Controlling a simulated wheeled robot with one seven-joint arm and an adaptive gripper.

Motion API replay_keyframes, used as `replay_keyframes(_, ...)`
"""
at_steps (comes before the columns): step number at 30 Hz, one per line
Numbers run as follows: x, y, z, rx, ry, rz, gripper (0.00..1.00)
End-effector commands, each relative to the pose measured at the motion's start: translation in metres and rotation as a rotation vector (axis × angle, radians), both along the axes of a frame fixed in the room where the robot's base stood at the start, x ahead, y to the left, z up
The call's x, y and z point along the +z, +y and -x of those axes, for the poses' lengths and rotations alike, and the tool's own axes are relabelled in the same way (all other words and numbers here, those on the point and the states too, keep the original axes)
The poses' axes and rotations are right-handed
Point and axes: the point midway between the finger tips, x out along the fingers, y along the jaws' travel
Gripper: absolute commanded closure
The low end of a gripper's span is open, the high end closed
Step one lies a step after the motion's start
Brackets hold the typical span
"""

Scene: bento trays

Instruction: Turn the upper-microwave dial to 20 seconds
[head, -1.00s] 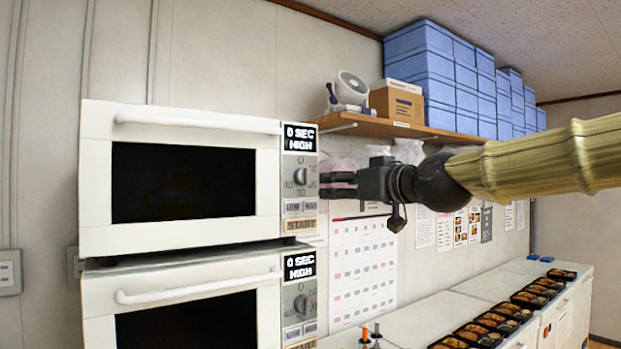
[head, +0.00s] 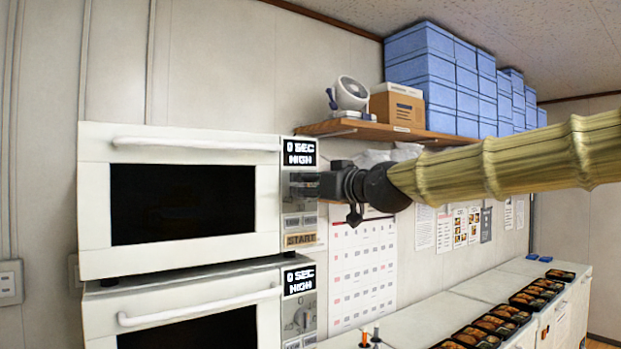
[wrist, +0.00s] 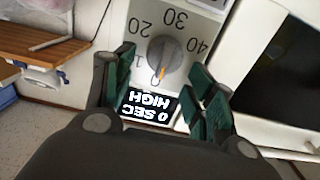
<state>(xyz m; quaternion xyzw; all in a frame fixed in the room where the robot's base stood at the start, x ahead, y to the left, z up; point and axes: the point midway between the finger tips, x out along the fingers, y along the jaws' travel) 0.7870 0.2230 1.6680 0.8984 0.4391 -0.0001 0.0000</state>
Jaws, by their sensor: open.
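The upper microwave (head: 95,200) is white with a dark door window, and its display (head: 299,152) reads 0 SEC HIGH. In the head view its dial is hidden behind my gripper (head: 303,186). In the wrist view the grey round dial (wrist: 165,58) shows with an orange-tipped pointer aimed toward the display (wrist: 150,108). Numbers such as 20, 30 and 40 ring the dial. My gripper (wrist: 163,75) is open, with one green-padded finger on each side of the dial. I cannot tell whether the fingers touch it.
The lower microwave (head: 100,310) stands directly underneath and also reads 0 SEC HIGH. A wooden shelf (head: 420,132) with blue boxes (head: 432,75) runs along the wall behind my arm. A white counter (head: 415,318) carries several bento trays (head: 497,325).

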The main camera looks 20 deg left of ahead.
Motion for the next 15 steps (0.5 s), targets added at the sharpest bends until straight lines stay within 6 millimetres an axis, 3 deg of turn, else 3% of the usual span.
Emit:
replay_keyframes(11,-0.0006,0.0041,-0.0042,-0.001,0.0,0.0,0.45)
replay_keyframes(12,-0.0006,0.0041,-0.0042,-0.001,0.0,0.0,0.46)
replay_keyframes(15,-0.0006,0.0039,-0.0042,-0.001,0.0,0.0,0.65)
